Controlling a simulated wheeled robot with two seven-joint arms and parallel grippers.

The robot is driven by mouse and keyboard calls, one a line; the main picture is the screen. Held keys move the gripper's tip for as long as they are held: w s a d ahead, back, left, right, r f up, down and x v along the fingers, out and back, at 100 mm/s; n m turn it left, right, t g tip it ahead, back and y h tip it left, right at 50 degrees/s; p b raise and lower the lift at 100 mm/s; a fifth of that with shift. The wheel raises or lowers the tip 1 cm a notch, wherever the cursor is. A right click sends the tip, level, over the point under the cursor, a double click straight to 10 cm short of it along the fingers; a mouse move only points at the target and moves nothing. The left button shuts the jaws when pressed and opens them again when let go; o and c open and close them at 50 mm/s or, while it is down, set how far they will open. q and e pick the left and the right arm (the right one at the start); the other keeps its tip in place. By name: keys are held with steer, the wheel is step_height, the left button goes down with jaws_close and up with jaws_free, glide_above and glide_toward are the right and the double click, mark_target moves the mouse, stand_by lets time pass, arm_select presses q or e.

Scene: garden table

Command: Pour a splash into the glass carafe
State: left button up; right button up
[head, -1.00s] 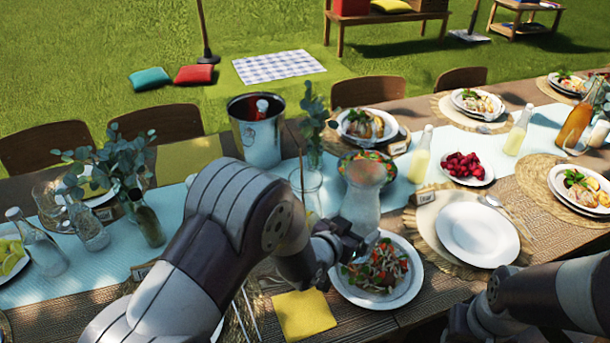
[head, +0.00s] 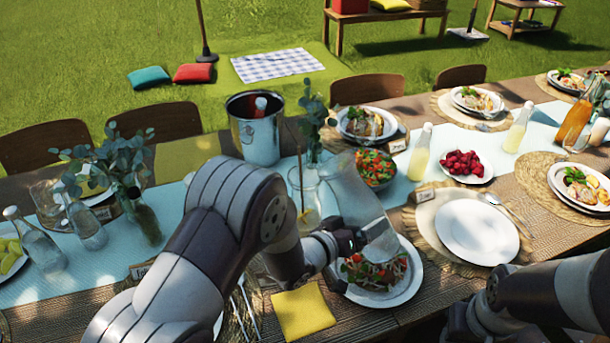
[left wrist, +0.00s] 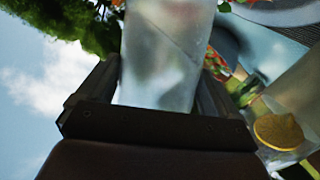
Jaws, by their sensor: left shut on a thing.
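My left gripper (head: 345,245) is shut on a clear glass vessel (head: 352,195), which also fills the upper middle of the left wrist view (left wrist: 165,55) between the fingers. The vessel is tilted, its top leaning left and its base to the lower right, above a salad plate (head: 405,290). Just left of its top stands an upright glass carafe (head: 306,205) with a thin stick in it and something yellowish low inside. Whether the two touch, and any flowing liquid, cannot be made out. My right gripper (head: 465,322) is at the lower right, its fingers unclear.
A metal ice bucket (head: 257,140) and a vase with leaves (head: 313,125) stand behind the carafe. A salad bowl (head: 376,168) is behind the held vessel. An empty white plate (head: 477,232) is to the right. A yellow napkin (head: 303,313) lies in front.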

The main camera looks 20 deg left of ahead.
mark_target(372, 214)
arm_select(q)
step_height(372, 214, up, 2)
steer(key=shift+n+h, duration=0.4)
steer(key=shift+n, duration=0.1)
steer(key=r, duration=0.1)
steer(key=d+r+n+p, duration=0.1)
steer(key=r+n+t+h, duration=0.1)
steer(key=shift+s+d+r, duration=0.15)
steer(key=shift+d+r, duration=0.1)
steer(key=shift+d, duration=0.15)
steer(key=shift+d+n, duration=0.1)
steer(key=shift+n, duration=0.4)
steer(key=shift+d+r+n+t+h, duration=0.2)
steer(key=shift+d+n+t+h, duration=0.1)
steer(key=shift+n, duration=0.2)
steer(key=shift+r+n, duration=0.3)
steer(key=shift+r, duration=0.4)
steer(key=shift+s+d+r+n+p, duration=0.15)
steer(key=shift+r+n+p, duration=0.15)
steer(key=shift+r+n, duration=0.25)
steer(key=shift+a+r+n+t, duration=0.25)
steer(key=shift+r+n+t, duration=0.1)
steer(key=shift+r, duration=0.15)
steer(key=shift+a+r+n+t, duration=0.25)
steer(key=shift+r+n, duration=0.05)
steer(key=shift+r, duration=0.15)
steer(key=shift+a+r+h, duration=0.1)
steer(key=shift+r+h, duration=0.05)
steer(key=shift+h, duration=0.15)
